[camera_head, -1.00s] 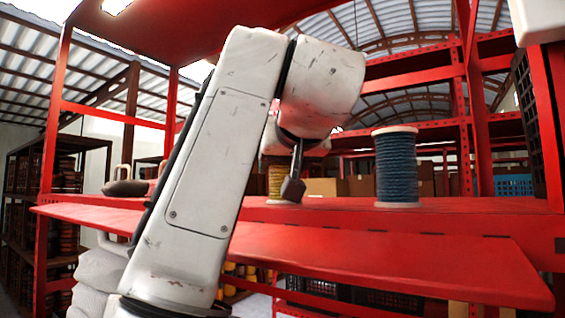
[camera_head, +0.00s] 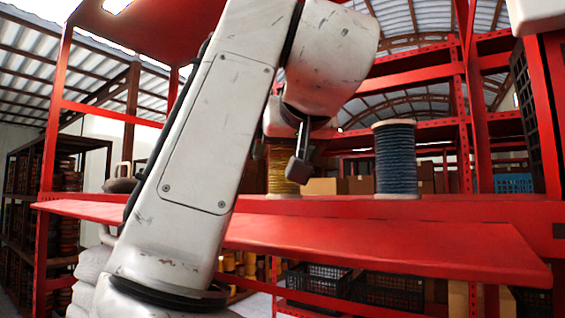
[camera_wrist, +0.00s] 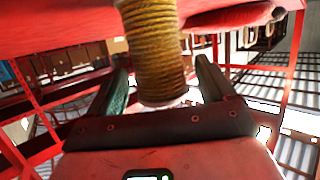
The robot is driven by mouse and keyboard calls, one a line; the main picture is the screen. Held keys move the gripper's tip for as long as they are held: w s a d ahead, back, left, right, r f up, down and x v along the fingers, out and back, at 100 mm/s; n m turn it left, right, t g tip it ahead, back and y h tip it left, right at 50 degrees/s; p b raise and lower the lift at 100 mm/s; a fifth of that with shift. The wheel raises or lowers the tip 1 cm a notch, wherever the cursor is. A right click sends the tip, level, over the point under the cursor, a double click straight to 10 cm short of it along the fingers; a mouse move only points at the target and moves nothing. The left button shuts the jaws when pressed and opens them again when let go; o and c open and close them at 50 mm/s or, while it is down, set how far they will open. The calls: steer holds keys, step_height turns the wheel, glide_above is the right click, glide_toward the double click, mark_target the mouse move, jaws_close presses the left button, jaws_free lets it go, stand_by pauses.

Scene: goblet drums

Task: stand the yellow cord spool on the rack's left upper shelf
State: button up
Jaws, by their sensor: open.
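The yellow cord spool (camera_head: 283,172) stands upright on a red shelf board (camera_head: 440,208) in the head view, partly hidden by my gripper. My gripper (camera_head: 281,160) is open, with a dark finger in front of the spool. In the wrist view, the picture is upside down and the yellow spool (camera_wrist: 152,45) hangs from the top of the picture. Its pale end reaches down between the two open fingers of my gripper (camera_wrist: 160,72). Gaps show on both sides; I see no finger pressing on it. I cannot tell which board is the left upper shelf.
A blue cord spool (camera_head: 395,158) stands to the right on the same board. A sloping red panel (camera_head: 390,250) juts out in front. A red upright (camera_head: 477,110) rises behind, and a red panel (camera_head: 150,35) hangs overhead. Black crates (camera_head: 385,292) sit below.

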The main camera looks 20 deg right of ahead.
steer(key=b+v, duration=0.2)
steer(key=v, duration=0.7)
steer(key=shift+b, duration=0.35)
